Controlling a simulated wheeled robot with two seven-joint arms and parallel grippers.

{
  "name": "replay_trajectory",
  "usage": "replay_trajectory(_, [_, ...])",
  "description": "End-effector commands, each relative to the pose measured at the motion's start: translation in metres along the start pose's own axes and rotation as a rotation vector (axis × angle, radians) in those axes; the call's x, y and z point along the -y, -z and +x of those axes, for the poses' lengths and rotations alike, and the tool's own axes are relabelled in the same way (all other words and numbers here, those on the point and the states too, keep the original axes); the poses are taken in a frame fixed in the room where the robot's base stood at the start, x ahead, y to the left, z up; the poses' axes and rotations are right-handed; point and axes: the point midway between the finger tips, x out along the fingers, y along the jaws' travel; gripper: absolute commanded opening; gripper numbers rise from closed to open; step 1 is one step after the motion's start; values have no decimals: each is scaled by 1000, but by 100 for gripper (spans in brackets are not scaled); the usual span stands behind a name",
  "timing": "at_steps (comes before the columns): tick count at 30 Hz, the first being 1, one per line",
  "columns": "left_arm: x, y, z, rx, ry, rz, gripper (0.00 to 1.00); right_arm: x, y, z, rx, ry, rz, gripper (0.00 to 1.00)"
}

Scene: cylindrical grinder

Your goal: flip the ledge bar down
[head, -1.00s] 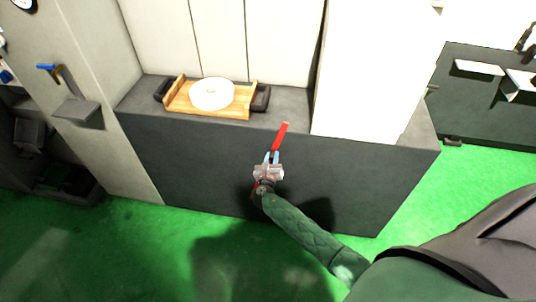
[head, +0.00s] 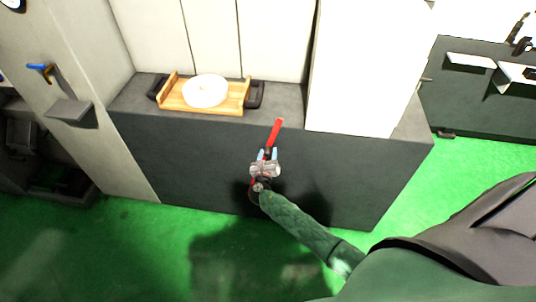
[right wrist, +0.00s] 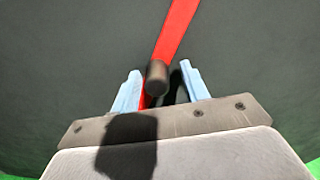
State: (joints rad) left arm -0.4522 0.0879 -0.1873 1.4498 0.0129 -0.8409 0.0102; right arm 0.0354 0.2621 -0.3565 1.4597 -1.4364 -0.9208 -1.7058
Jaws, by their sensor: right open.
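The ledge bar is a red bar (head: 275,132) on the dark front face of the grey counter, tilted up with its top end near the counter's edge. In the right wrist view the red bar (right wrist: 174,35) runs up from a dark round knob (right wrist: 157,77). My right gripper (head: 267,154) is at the bar's lower end. In the right wrist view its two light-blue fingers (right wrist: 158,90) are open, one on each side of the knob and apart from it. Part of the bar behind the knob is hidden. My left gripper is not in view.
A wooden tray (head: 232,106) with a white round disc (head: 205,91) stands on the counter (head: 151,128). A tall white block (head: 359,70) stands at its right. A blue-handled lever (head: 41,67) and small grey shelf (head: 68,110) are at left. Green floor in front is clear.

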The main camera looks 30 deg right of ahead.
Motion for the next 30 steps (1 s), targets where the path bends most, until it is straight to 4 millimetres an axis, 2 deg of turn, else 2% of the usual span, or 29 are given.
replay_trajectory(3, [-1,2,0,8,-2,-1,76,-1,4,-12,-2,-2,1,45])
replay_trajectory(6, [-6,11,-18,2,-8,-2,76,-1,4,-26,-1,-2,1,45])
replay_trajectory(15, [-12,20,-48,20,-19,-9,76,0,3,-67,-1,-1,0,45])
replay_trajectory(20, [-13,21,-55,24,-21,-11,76,1,2,-76,-1,1,0,45])
replay_trajectory(30, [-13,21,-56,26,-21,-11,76,1,1,-77,-1,1,0,45])
